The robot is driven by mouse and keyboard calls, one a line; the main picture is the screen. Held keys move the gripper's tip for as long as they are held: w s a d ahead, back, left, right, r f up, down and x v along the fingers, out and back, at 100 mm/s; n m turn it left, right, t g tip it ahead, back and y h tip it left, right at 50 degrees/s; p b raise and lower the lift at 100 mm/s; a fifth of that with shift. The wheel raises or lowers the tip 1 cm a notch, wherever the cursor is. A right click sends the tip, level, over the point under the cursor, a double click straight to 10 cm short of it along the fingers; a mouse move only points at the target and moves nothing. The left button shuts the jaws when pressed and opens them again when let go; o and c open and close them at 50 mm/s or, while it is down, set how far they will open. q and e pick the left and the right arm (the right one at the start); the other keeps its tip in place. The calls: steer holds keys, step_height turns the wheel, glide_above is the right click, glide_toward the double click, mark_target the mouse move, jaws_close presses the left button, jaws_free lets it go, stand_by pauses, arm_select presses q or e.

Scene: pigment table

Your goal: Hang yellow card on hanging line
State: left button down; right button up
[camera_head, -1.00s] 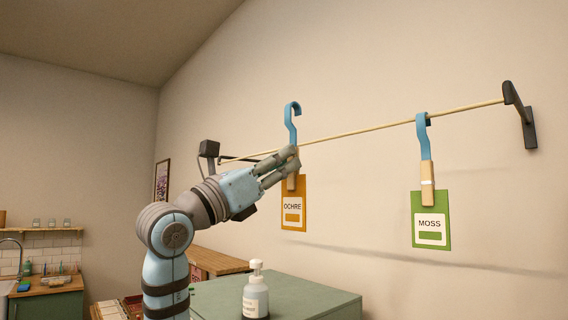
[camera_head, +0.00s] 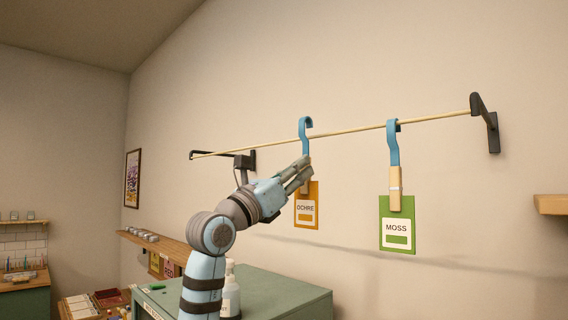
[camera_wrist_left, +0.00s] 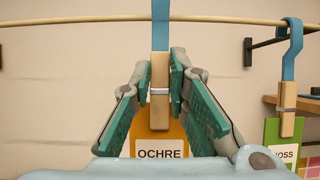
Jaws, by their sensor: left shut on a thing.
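The yellow-orange card labelled OCHRE (camera_head: 306,218) hangs from a wooden clip (camera_wrist_left: 160,75) with a blue hook (camera_head: 305,127). My left gripper (camera_head: 303,172) is shut on this clip and holds the card upright below it. The hook's curved top rises a little above the thin hanging line (camera_head: 345,134), and its stem crosses the line in both views. I cannot tell whether the hook bears on the line. The OCHRE card also shows in the left wrist view (camera_wrist_left: 160,143), partly hidden by the gripper. My right gripper is out of view.
A green MOSS card (camera_head: 397,205) hangs from the line to the right by its own clip and hook. A dark wall bracket (camera_head: 486,120) holds the line's right end. A green cabinet (camera_head: 285,290) with a bottle (camera_head: 231,292) stands below.

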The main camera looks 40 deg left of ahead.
mark_target(303, 186)
arm_select(q)
steer(key=w+p, duration=0.1)
steer(key=w, duration=0.2)
steer(key=shift+w+r, duration=0.1)
steer(key=shift+r, duration=0.05)
steer(key=f, duration=0.1)
steer(key=f+b, duration=0.1)
steer(key=f, duration=0.1)
steer(key=shift+w+b, duration=0.25)
steer(key=shift+b, duration=0.15)
steer(key=shift+r, duration=0.1)
